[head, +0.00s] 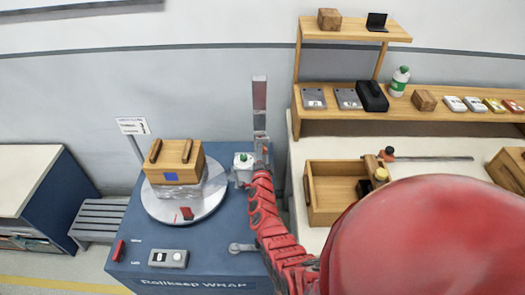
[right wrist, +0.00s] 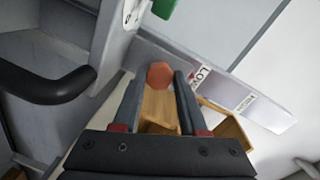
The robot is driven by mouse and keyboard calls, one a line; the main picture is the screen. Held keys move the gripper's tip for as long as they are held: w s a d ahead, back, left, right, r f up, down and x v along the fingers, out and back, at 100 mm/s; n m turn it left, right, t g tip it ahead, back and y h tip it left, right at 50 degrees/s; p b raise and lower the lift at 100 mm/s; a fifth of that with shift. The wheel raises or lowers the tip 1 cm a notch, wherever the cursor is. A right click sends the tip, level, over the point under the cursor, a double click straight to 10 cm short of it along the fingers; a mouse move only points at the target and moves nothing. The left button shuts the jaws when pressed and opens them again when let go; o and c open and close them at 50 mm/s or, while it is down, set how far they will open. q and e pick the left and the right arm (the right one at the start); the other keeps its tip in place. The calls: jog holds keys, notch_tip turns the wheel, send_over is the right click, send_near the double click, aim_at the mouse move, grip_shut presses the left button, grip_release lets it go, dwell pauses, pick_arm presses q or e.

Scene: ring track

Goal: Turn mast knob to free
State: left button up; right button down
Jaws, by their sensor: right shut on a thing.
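The mast (head: 260,95) stands upright at the back right of the blue wrapping machine (head: 190,284). In the right wrist view, an orange-red hexagonal mast knob (right wrist: 160,74) sits between the fingertips of my right gripper (right wrist: 157,82), which is shut on it. In the head view my right gripper (head: 262,152) is at the mast, and the arm hides the knob. A pale labelled strip (right wrist: 255,108) lies right of the fingers; one label starts with "LO", the other is too blurred to read. My left gripper is not in view.
A wooden crate (head: 183,154) sits on the round turntable (head: 207,208). A box with a green button (head: 243,158) stands close left of my gripper. A control box (head: 168,258) is at the front. A bench with an open wooden bin (head: 333,214) is on the right.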

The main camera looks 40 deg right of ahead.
jog(key=n+p, duration=0.1)
jog(key=n, duration=0.1)
jog(key=shift+r+n+h, duration=0.1)
jog(key=shift+n+h, duration=0.2)
jog(key=shift+n, duration=0.1)
jog(key=shift+n+p, duration=0.5)
jog(key=shift+n, duration=0.2)
jog(key=shift+f, duration=0.2)
jog(key=shift+c, duration=2.3)
grip_release()
jog(key=shift+s+a+r, duration=0.1)
